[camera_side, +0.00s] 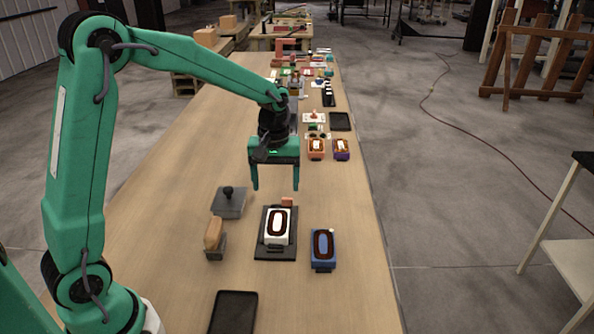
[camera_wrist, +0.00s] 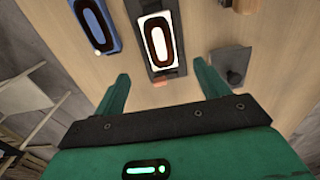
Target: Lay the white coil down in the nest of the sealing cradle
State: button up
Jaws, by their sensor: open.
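The white coil (camera_side: 277,223), a white block with a dark brown ring on top, lies flat on the dark base of the sealing cradle (camera_side: 274,254). A small orange-brown block (camera_side: 287,201) sits at the cradle's far end. In the wrist view, the white coil (camera_wrist: 158,41) and the dark cradle (camera_wrist: 134,9) show ahead of the fingers. My gripper (camera_side: 275,187) is open and empty, above and beyond the coil, touching nothing. Both green fingers show apart in the wrist view (camera_wrist: 161,72). How deep the coil sits in the nest cannot be told.
A blue coil block (camera_side: 323,249) stands right of the cradle. A grey knobbed lid (camera_side: 229,202) and a tan block in a dark holder (camera_side: 214,236) are to its left. A black tray (camera_side: 233,313) lies in front. Orange and purple coil blocks (camera_side: 341,148) stand farther back.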

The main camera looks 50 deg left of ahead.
jog(key=shift+r, duration=0.1)
dwell(0.4)
jog(key=s+d+r+m+t, duration=0.1)
jog(key=s+r+m, duration=0.3)
jog(key=s, duration=0.6)
jog(key=s+d+r+m+t, duration=0.2)
jog(key=s+r+m+t, duration=0.2)
jog(key=s, duration=0.6)
jog(key=shift+s+d+r+m+t, duration=0.3)
jog(key=shift+r+m, duration=0.2)
jog(key=shift+r, duration=0.7)
jog(key=shift+c, duration=0.2)
